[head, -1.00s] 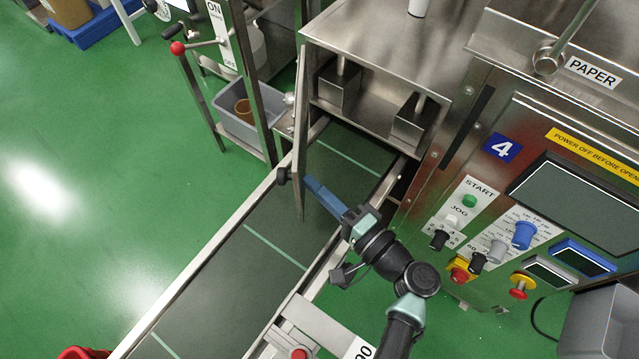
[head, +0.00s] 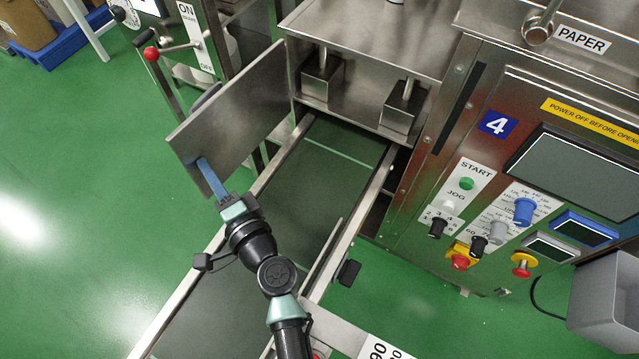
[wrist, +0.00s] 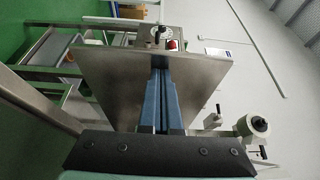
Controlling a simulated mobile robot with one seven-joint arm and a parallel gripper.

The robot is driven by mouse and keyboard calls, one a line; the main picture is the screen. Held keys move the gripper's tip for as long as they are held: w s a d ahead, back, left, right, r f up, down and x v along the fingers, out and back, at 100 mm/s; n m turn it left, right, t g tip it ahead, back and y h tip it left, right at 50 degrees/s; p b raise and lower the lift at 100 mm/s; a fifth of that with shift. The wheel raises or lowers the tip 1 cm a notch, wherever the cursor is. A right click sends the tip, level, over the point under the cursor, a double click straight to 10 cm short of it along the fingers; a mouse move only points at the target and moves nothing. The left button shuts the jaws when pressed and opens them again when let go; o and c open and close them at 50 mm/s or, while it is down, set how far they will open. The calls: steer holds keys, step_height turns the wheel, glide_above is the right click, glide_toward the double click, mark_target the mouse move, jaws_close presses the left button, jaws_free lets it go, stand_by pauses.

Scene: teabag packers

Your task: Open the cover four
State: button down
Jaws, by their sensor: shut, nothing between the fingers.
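The cover (head: 245,105) of machine four (head: 440,190) is a flat metal panel hinged at the left edge of the machine's opening. It stands swung out to the left, with its broad inner face showing and the opening uncovered. My gripper (head: 204,167) is shut and empty, its blue fingers at the lower free end of the panel's inner face. In the wrist view the closed fingers (wrist: 161,85) lie in front of the panel (wrist: 110,85) and appear to touch it. Two metal blocks (head: 322,80) on rods show inside the opening. The panel's outer face is hidden.
A dark green conveyor (head: 310,205) with metal side rails runs out from the opening, below my arm. The control panel with the blue 4 label (head: 497,124) is at right. A lever with a red knob (head: 151,54) stands behind the cover. Green floor is free at left.

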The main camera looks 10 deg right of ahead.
mark_target(195, 166)
steer(key=shift+w+a, duration=0.45)
steer(key=shift+a, duration=0.2)
steer(key=shift+w+a, duration=0.45)
steer(key=shift+a, duration=0.15)
steer(key=shift+d+b, duration=0.1)
steer(key=shift+b, duration=0.2)
